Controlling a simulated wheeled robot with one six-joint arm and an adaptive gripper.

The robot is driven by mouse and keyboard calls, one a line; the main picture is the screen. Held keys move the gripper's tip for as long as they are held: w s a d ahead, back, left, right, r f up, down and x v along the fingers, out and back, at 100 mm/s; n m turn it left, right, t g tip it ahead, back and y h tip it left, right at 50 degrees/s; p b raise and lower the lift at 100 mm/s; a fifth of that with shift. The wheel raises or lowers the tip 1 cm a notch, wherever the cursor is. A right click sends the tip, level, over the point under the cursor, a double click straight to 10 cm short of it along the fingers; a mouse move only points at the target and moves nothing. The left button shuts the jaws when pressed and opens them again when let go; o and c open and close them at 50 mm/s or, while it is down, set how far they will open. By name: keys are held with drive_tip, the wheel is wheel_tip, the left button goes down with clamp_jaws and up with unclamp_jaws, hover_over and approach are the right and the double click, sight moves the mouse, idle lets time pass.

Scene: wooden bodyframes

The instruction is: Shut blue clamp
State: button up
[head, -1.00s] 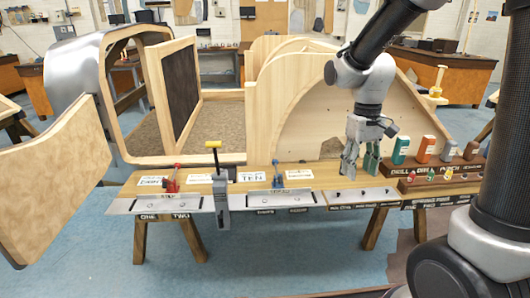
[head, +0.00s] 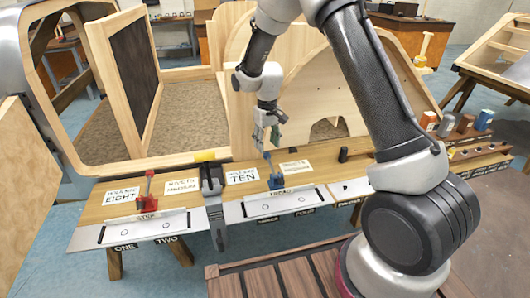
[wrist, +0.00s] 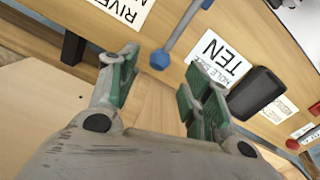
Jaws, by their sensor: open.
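The blue clamp (head: 275,180) is mounted on the bench beside the TEN card, above a metal plate. Its lever stands up, tilted slightly left in the head view. In the wrist view the clamp's grey bar (wrist: 182,34) with a blue hexagonal end lies just beyond the gap between my fingertips. My gripper (head: 267,145) is above the clamp, close to the lever top. It also shows in the wrist view (wrist: 164,82), with green-padded fingers apart and nothing between them. Whether a finger touches the lever cannot be told.
A red clamp (head: 149,187) stands at the left of the bench. A small black cylinder (head: 343,155) stands to the right. Wooden arched panels (head: 300,90) rise behind the bench.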

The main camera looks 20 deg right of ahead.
sight(267, 153)
wheel_tip(267, 153, down, 5)
drive_tip(key=shift+f, duration=0.1)
drive_tip(key=shift+c, duration=0.5)
clamp_jaws()
